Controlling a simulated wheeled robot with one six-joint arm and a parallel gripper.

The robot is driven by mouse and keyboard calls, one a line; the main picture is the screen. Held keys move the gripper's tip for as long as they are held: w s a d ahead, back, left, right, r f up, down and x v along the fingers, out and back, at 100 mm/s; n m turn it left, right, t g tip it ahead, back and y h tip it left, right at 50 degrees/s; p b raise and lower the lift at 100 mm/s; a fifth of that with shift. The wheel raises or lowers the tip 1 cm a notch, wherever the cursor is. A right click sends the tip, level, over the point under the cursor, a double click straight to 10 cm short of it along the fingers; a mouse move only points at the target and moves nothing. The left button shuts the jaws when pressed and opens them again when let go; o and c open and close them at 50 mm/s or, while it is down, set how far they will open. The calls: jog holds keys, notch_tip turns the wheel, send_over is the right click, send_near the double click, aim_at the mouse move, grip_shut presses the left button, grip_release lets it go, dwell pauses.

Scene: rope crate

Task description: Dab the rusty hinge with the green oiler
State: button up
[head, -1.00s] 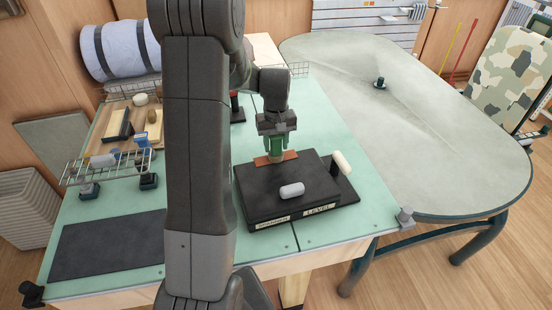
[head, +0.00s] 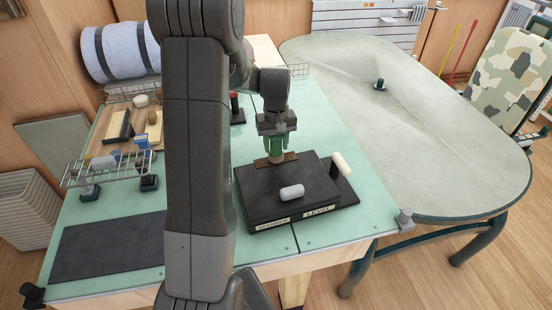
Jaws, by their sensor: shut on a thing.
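My gripper (head: 276,136) points down over the black case and is shut on the green oiler (head: 276,147). The oiler is upright, and its lower end meets the hinge (head: 289,157) or is just above it; I cannot tell if they touch. The hinge is a flat, dark brown strip at the back of the case's top, partly hidden behind the oiler's tip.
The black case (head: 262,203) bears a grey-white capsule shape (head: 292,192) and paper labels on its front. A cream-ended handle (head: 342,163) stands at its right. A wire rack (head: 105,171) and dark mat (head: 105,245) lie left on the green bench.

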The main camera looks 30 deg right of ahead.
jog(key=shift+r+p, duration=1.9)
jog(key=shift+r, duration=1.15)
